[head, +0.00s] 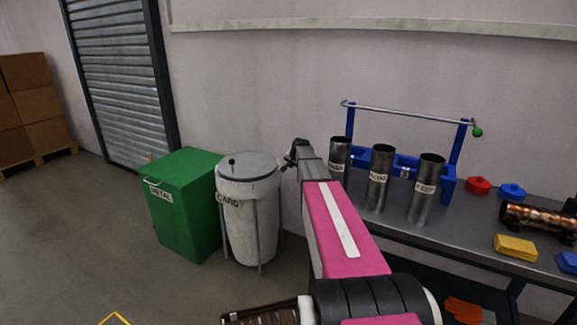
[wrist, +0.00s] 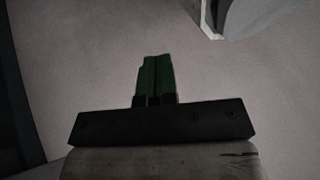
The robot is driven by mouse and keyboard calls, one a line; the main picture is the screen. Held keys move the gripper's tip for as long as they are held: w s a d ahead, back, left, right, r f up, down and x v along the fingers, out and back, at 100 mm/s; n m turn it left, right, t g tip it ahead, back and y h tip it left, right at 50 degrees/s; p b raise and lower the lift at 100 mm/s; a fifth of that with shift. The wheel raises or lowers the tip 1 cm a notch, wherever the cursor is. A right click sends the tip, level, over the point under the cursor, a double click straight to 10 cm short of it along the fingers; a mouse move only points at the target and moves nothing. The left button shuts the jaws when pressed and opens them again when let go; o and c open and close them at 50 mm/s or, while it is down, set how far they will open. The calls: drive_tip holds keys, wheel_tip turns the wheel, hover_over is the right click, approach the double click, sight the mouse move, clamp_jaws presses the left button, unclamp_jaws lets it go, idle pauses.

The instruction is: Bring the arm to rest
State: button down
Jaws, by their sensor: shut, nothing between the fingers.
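My gripper (wrist: 155,72) shows in the wrist view with its two green fingers side by side and touching, shut and empty. A plain pale surface lies behind the fingers. In the head view my pink and grey arm reaches out from the bottom, with its far end near the white bin and the leftmost metal tube. The fingers are not clear in the head view.
A green metal box (head: 184,205) and a white bin (head: 249,215) stand on the floor to the left. Three metal tubes (head: 376,180) and a blue rack (head: 448,180) stand on the bench (head: 400,225). Yellow (head: 515,247) and red (head: 478,187) pieces lie farther right.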

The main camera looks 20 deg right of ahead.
drive_tip(key=d+v, duration=0.1)
drive_tip(key=v, duration=0.7)
drive_tip(key=s+a+f+n+g, duration=0.2)
drive_tip(key=s+a+f, duration=0.3)
drive_tip(key=s, duration=0.8)
drive_tip(key=s+a+f+n+g, duration=0.3)
drive_tip(key=s+a+f, duration=0.2)
drive_tip(key=s, duration=0.8)
drive_tip(key=s+a+f+n+g+h, duration=0.1)
drive_tip(key=s+a+f+n+g, duration=0.1)
drive_tip(key=s+a+f, duration=0.3)
drive_tip(key=s+a, duration=0.4)
drive_tip(key=s, duration=0.4)
drive_tip(key=shift+a+f+n, duration=0.3)
drive_tip(key=shift+a+f, duration=0.05)
drive_tip(key=shift+a, duration=0.05)
drive_tip(key=shift+s, duration=0.15)
